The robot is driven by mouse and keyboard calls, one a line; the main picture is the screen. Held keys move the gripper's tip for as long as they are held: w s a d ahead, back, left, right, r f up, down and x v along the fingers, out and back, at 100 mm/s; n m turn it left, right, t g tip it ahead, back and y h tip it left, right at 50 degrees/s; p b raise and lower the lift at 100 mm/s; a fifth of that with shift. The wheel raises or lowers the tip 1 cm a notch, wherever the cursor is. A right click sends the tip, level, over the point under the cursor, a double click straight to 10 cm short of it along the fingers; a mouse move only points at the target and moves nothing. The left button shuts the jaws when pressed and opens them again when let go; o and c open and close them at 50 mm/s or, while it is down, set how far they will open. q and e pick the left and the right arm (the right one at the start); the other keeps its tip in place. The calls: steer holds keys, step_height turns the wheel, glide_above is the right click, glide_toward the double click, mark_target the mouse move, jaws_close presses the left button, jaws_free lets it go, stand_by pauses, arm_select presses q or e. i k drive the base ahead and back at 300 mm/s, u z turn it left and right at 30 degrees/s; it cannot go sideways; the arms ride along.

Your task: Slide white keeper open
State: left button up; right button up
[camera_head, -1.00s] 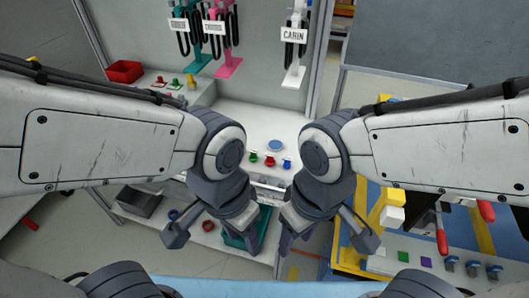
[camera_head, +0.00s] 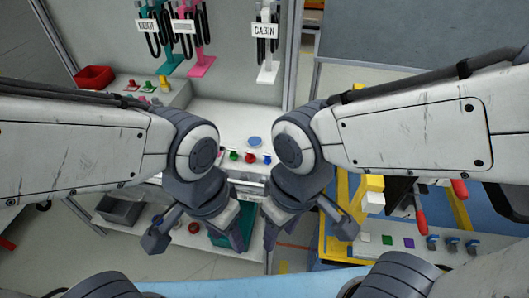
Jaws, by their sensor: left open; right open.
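My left gripper (camera_head: 236,238) is open, pointing down in front of the bench, well nearer than the stand. My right gripper (camera_head: 270,236) is open beside it, also pointing down. Both look empty and apart from the stand. My wrists and arms hide parts of the bench.
A teal stand (camera_head: 164,62) and a pink stand (camera_head: 198,58) are left of the white one. Coloured buttons (camera_head: 250,157) and a blue disc (camera_head: 255,141) are on the bench. A red bin (camera_head: 94,77) is at left. A yellow-framed table with switches (camera_head: 409,243) is at right.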

mark_target(240, 182)
steer(key=z, duration=0.6)
steer(key=k, duration=1.35)
steer(key=z, duration=0.35)
steer(key=i, duration=0.3)
steer(key=u, duration=0.9)
steer(key=i, duration=1.4)
steer(key=z, duration=0.4)
